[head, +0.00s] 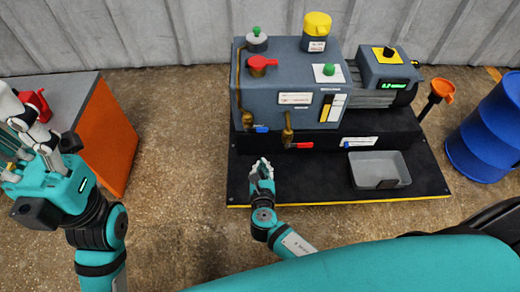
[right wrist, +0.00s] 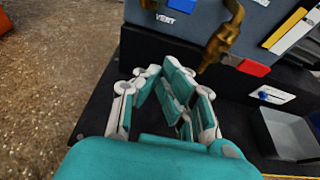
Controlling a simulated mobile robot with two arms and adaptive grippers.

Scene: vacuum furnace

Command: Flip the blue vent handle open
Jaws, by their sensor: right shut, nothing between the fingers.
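The blue vent handle (head: 262,129) sits low on the front left of the grey machine (head: 290,100), just right of a brass valve (head: 246,118). In the right wrist view the blue handle (right wrist: 182,5) is cut by the top edge, above a "VENT" label. My right gripper (head: 262,165) is shut and empty, below and in front of the handle, apart from it. Its fingers (right wrist: 178,85) fill the middle of the right wrist view. My left gripper (head: 28,125) is at the far left, by the orange-sided cabinet; its finger gap is unclear.
A second brass valve (head: 287,128) with a red handle (head: 303,145) is right of the vent. A grey tray (head: 380,168) lies on the black base (head: 310,187). A blue drum (head: 490,130) and orange funnel (head: 442,90) stand at right. Open floor lies left of the base.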

